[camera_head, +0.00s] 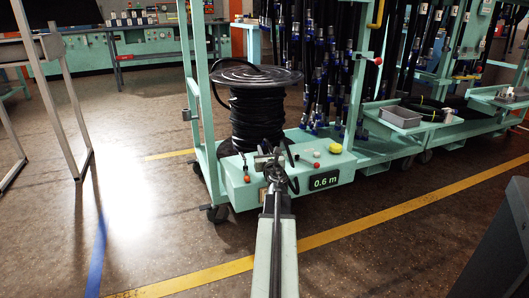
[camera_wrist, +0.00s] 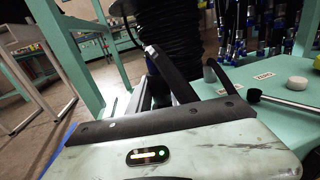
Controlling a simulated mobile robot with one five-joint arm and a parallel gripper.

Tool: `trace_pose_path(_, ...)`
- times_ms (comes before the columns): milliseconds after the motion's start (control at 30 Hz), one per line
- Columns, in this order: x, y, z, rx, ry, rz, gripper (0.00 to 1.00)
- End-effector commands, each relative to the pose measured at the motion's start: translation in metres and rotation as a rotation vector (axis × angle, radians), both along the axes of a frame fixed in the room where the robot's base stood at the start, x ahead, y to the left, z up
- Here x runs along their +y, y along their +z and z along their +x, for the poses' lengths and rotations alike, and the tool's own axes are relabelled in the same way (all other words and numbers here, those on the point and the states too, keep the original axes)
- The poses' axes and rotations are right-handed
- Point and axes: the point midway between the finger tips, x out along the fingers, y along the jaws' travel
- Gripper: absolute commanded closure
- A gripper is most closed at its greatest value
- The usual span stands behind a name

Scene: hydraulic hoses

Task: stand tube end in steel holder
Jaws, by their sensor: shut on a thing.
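My gripper (camera_head: 269,158) is over the front of a teal bench on a cart, in front of a spool of black tube (camera_head: 257,115). In the wrist view my gripper (camera_wrist: 183,58) has two dark fingers, and the spool (camera_wrist: 160,25) stands behind them. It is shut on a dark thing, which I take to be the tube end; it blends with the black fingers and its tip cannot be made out. A small grey cylinder (camera_wrist: 208,73), perhaps the steel holder, stands on the bench just behind the right finger and is partly hidden.
Hoses with blue fittings (camera_head: 320,90) hang behind. A grey tray (camera_head: 400,117) is to the right. The floor in front is clear.

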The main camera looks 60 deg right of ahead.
Motion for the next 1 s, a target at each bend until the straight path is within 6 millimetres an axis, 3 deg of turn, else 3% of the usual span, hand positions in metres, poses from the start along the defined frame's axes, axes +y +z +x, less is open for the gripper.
trace_pose_path(400,0.000,0.087,-0.001,0.000,-0.001,0.000,1.00)
trace_pose_path(733,-0.001,0.106,-0.001,0.000,-0.002,0.000,1.00)
trace_pose_path(1000,-0.001,0.188,-0.002,0.000,-0.002,0.000,1.00)
